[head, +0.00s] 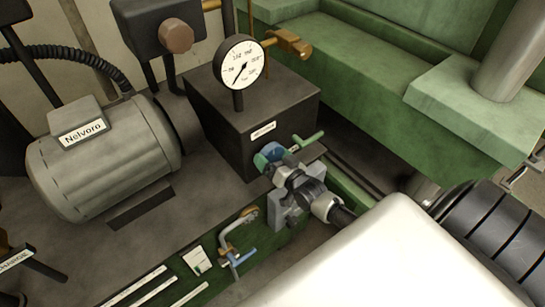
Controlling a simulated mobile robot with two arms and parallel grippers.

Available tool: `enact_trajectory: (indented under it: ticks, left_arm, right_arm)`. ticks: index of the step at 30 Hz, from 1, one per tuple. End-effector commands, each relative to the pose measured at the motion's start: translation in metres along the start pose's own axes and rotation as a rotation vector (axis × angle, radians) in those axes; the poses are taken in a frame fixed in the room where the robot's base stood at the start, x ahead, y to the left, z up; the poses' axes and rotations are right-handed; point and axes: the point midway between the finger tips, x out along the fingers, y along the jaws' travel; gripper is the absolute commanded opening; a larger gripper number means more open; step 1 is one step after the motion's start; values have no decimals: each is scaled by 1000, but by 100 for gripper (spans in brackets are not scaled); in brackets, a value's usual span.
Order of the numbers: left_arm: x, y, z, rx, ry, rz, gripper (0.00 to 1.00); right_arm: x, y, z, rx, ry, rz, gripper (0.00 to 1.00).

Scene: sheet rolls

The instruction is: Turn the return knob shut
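A dark block (236,134) with a small white label stands in the middle of the head view. A blue-teal knob (270,150) sits on its front right side, below the label; I take it to be the return knob. My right gripper (276,163) comes from the lower right, with its fingertips right at the knob and hiding part of it. I cannot tell whether the fingers are closed on the knob. A green lever (309,139) sticks out just right of the knob. My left gripper is not in view.
A round gauge (238,63) stands on the block, with a brass valve (289,43) behind. A grey motor (104,157) is at left. A green machine frame (390,85) fills the upper right.

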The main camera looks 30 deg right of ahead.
Motion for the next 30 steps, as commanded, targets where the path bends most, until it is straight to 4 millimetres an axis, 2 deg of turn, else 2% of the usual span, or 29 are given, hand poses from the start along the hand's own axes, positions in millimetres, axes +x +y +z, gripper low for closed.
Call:
enact_trajectory:
  ticks: [8,11,14,24,30]
  left_arm:
    - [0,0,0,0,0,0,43]
    - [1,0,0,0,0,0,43]
    - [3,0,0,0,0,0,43]
    - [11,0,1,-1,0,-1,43]
    - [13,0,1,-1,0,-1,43]
  right_arm:
    - [-1,0,0,-2,0,0,100]
    - [-6,0,1,-3,0,0,100]
    - [-21,1,2,-2,-1,0,100]
    - [-87,0,2,-2,-4,1,100]
    - [-106,0,1,-1,-2,0,100]
